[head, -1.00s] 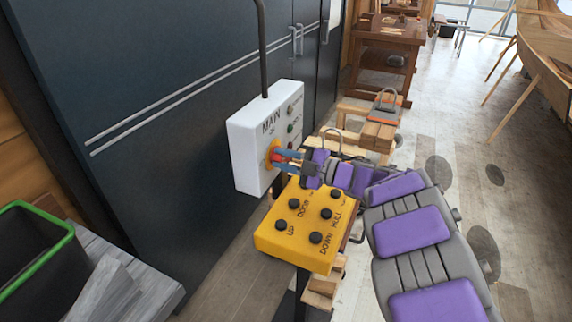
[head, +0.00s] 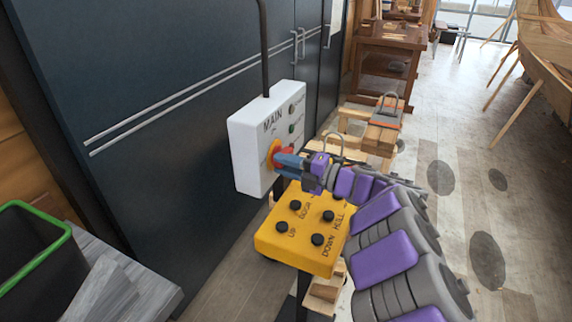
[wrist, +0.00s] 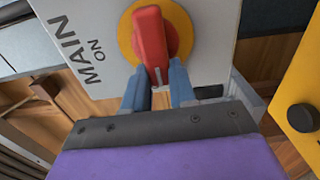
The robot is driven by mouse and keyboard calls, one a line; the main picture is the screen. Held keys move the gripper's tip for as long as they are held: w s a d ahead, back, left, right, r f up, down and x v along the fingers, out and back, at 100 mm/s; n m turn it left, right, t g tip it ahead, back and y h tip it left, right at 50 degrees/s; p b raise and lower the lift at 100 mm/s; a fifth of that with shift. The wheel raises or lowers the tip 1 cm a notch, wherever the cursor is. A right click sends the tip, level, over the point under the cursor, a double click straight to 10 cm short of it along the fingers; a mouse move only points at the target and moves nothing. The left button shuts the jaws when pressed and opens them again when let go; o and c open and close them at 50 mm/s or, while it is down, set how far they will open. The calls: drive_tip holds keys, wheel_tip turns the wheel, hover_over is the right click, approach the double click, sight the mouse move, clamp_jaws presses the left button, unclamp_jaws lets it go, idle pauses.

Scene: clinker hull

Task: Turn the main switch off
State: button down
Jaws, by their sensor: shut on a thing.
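The main switch is a red handle (wrist: 150,38) on a round yellow plate (wrist: 178,20), set in a white box labelled MAIN (head: 262,152). "ON" is printed beside the plate in the wrist view. My gripper (wrist: 158,88) is shut on the lower end of the red handle, with one blue finger on each side. In the head view my gripper (head: 284,160) reaches the box front from the right and covers part of the handle. The handle's exact angle against its marks is hard to tell.
A yellow button box (head: 298,246) with several black buttons stands just below my arm. A dark cabinet (head: 170,110) lies behind the white box. A green-rimmed bin (head: 62,245) is at lower left. Open floor (head: 455,220) lies to the right.

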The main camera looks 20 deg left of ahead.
drive_tip(key=shift+f, duration=0.2)
drive_tip(key=c, duration=1.1)
unclamp_jaws()
drive_tip(key=shift+c, duration=0.2)
drive_tip(key=shift+o, duration=1.1)
drive_tip(key=shift+a, duration=0.2)
drive_tip(key=shift+d, duration=0.15)
drive_tip(key=s+d+p, duration=0.1)
drive_tip(key=d+p, duration=0.2)
drive_tip(key=d, duration=1.4)
